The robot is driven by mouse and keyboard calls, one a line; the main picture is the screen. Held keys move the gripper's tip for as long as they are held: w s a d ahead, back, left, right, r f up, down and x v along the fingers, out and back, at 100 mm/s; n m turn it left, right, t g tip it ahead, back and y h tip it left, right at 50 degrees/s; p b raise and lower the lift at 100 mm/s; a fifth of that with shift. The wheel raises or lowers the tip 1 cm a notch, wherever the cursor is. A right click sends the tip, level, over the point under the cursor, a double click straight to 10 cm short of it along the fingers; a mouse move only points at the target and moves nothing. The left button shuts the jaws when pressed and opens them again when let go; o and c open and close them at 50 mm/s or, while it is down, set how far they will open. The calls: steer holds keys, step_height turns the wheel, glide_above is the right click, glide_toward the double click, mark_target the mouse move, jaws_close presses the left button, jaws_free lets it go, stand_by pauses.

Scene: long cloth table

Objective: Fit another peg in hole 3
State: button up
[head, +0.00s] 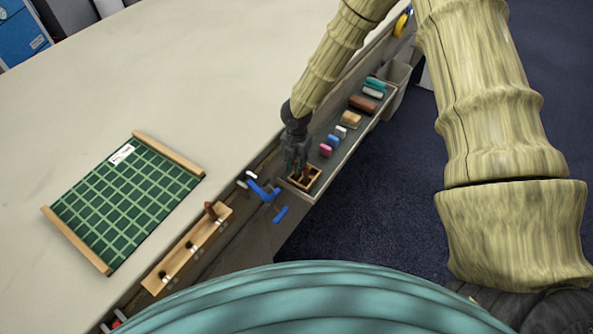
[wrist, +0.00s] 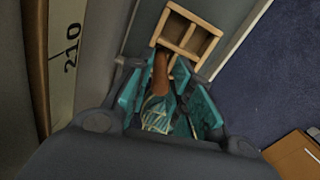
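My gripper (head: 297,165) points down over a small wooden divided box (head: 290,184) at the table's near edge. The box also shows in the wrist view (wrist: 205,48). In the wrist view, a brown peg (wrist: 160,72) stands between my gripper's teal fingers (wrist: 170,90). I cannot tell whether both fingers press on it. A long wooden block with holes (head: 178,262) lies to the left in the head view. A brown peg (head: 211,211) stands in its far end. Two dark holes with pale labels show nearer; the hole numbers are unreadable.
A green grid board (head: 125,205) with wooden rails lies left on the pale table (head: 200,90). Blue clamp-like parts (head: 264,190) lie between block and box. Several coloured pieces (head: 362,104) line the tray to the right. The table's middle is clear.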

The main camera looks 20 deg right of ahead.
jaws_close()
steer(key=shift+r, duration=0.15)
